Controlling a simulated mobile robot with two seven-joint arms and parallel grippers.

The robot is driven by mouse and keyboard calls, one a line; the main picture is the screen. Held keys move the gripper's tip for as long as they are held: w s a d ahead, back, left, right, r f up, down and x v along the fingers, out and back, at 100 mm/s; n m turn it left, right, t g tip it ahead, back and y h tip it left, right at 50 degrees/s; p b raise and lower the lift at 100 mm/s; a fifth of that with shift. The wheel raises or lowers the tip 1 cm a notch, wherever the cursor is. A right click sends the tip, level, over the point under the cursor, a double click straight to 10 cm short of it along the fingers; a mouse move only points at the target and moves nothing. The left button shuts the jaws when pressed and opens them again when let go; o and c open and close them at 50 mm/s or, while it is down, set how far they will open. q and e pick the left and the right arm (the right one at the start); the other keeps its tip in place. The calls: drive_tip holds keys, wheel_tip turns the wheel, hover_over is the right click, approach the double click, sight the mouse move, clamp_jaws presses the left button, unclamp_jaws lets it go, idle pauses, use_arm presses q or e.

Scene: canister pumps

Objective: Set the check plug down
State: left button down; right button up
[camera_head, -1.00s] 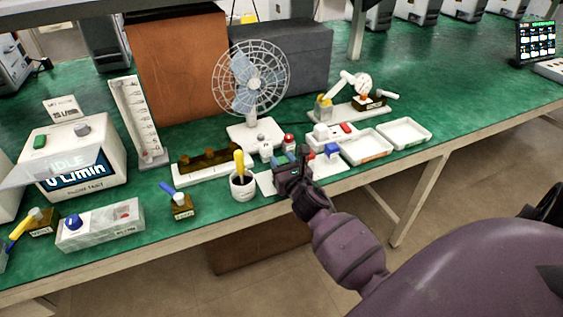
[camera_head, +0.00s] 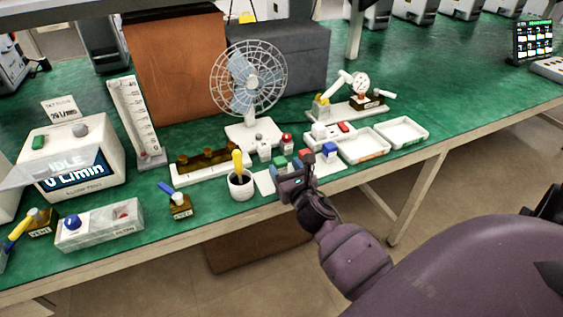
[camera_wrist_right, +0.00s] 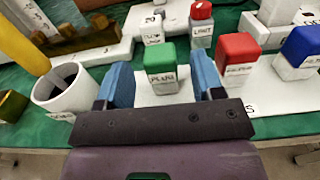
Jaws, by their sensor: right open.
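A white block with a green top (camera_wrist_right: 160,68) stands upright on a white plate (camera_wrist_right: 262,98). It looks like the check plug, but its small label is hard to read. My right gripper (camera_wrist_right: 163,86) is open, with its blue-padded fingers apart on either side of the green-topped block in the wrist view. I cannot tell whether either pad touches it. In the head view the right gripper (camera_head: 294,172) is low at the table's front edge, beside the green-topped block (camera_head: 279,162). My left gripper is not in view.
A red-topped block (camera_wrist_right: 238,56) and a blue-topped block (camera_wrist_right: 299,50) stand close on the right. A white cup (camera_head: 241,186) with a yellow-handled tool is on the left. A fan (camera_head: 248,80) stands behind; two white trays (camera_head: 363,157) lie to the right.

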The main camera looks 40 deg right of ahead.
drive_tip(key=s+a+f+m+g+y, duration=0.1)
drive_tip(key=s+a+f+m+g, duration=0.1)
drive_tip(key=s+m, duration=0.6)
drive_tip(key=s+a+f+m+g+y, duration=0.2)
drive_tip(key=s+a+f+m, duration=0.3)
drive_tip(key=s+m, duration=0.4)
drive_tip(key=s+a+f+m+g+y, duration=0.1)
drive_tip(key=s+a+f+m+g, duration=0.1)
drive_tip(key=s+f+m, duration=0.3)
drive_tip(key=s+a+m, duration=0.1)
drive_tip(key=s+m, duration=0.3)
drive_tip(key=m, duration=0.6)
drive_tip(key=shift+a+f+g, duration=0.15)
drive_tip(key=shift+f+g, duration=0.15)
drive_tip(key=shift+f, duration=0.1)
drive_tip(key=shift+s, duration=0.1)
wheel_tip(320, 180, up, 3)
drive_tip(key=p, duration=0.3)
drive_tip(key=shift+f, duration=0.2)
